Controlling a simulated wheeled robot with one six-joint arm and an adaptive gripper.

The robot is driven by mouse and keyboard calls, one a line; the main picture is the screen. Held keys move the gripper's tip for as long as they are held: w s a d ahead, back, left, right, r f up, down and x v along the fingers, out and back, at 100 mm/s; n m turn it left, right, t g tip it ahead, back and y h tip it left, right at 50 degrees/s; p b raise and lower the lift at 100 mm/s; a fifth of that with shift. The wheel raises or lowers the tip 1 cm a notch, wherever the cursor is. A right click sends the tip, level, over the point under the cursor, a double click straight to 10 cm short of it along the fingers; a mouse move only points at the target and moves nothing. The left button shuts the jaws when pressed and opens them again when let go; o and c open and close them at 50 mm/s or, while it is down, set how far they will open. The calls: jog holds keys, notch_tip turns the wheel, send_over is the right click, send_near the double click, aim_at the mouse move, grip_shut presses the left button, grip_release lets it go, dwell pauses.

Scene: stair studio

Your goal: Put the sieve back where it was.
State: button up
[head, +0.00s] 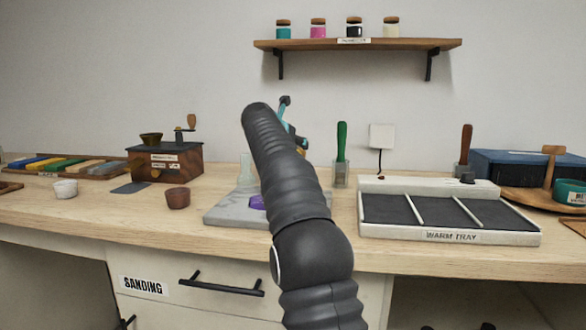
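My gripper (292,126) is mostly hidden behind my dark ribbed arm, above the back of the bench. Only a dark tip, some teal and a small orange-brown part show beside the arm, so I cannot tell whether it is open or holds anything. I cannot make out a sieve for certain. A teal round thing (571,192) with a pale label sits on a round wooden board (520,197) at the right edge, partly cut off. A grey slab (228,211) with a purple thing (257,202) lies behind and beside my arm.
A warm tray (440,238) with dark compartments stands right of my arm. A wooden grinder box (168,163), brown cup (178,198) and white cup (66,189) stand left. A green-handled tool (342,143) stands upright behind. A shelf (358,44) with jars hangs above.

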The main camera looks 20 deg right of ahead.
jog(key=shift+f+b, duration=1.2)
jog(key=shift+f, duration=2.15)
jog(key=o, duration=1.1)
jog(key=shift+o, duration=0.2)
jog(key=v, duration=1.2)
